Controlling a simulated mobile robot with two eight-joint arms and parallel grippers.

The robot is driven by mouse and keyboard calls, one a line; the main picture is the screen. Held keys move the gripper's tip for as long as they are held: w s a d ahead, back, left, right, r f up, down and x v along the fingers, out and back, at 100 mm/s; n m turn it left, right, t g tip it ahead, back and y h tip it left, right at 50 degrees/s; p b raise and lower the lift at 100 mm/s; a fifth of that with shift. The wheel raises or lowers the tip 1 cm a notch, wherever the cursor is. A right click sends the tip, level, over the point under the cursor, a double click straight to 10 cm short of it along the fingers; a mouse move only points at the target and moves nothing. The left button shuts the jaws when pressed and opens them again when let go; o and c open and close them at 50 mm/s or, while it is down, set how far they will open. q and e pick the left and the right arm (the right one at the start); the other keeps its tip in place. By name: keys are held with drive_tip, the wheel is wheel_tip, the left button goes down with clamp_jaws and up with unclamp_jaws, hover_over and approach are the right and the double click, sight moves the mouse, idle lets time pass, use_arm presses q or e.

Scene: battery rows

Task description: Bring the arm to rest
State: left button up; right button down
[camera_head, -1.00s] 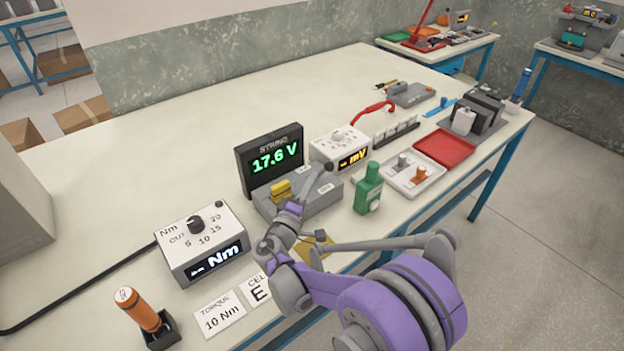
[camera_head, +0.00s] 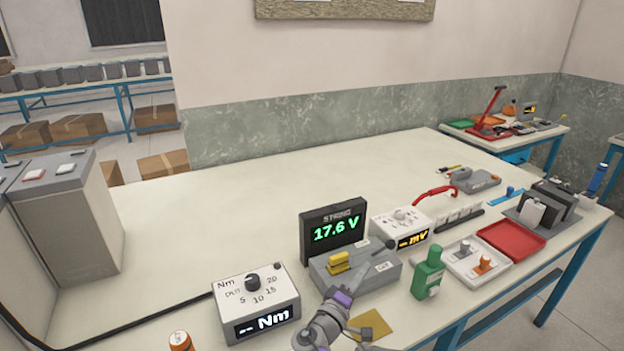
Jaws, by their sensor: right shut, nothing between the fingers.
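My right gripper (camera_head: 385,248) reaches in from the bottom of the head view, over the front of the bench. Its fingers look closed and hold nothing. It lies over the grey block (camera_head: 330,281) that carries a yellow piece (camera_head: 338,262), and it hides part of that block. I cannot tell whether it touches the block. The purple and grey wrist (camera_head: 335,305) shows below it; most of the arm is out of the picture. My left gripper is not in view.
Behind the block stands a display reading 17.6 V (camera_head: 333,232). A torque box (camera_head: 256,305) is at left, a mV meter (camera_head: 402,228) and a green bottle (camera_head: 427,273) at right. A red tray (camera_head: 511,240) lies further right. The back of the bench (camera_head: 230,210) is clear.

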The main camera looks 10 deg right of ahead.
drive_tip(key=s+d+m+g+y+p, duration=0.35)
drive_tip(key=s+d+g, duration=0.3)
drive_tip(key=s, duration=0.65)
drive_tip(key=s+a+f+m+g+y+p, duration=0.1)
drive_tip(key=s+a+y, duration=0.3)
drive_tip(key=s, duration=0.5)
drive_tip(key=s+a+m+g+y+p, duration=0.1)
drive_tip(key=s+a+m+y+p, duration=0.1)
drive_tip(key=s, duration=0.6)
drive_tip(key=a+m+y, duration=0.1)
drive_tip(key=a+y, duration=0.1)
drive_tip(key=y, duration=0.1)
drive_tip(key=shift+s+f+p, duration=0.35)
drive_tip(key=shift+s+p, duration=0.05)
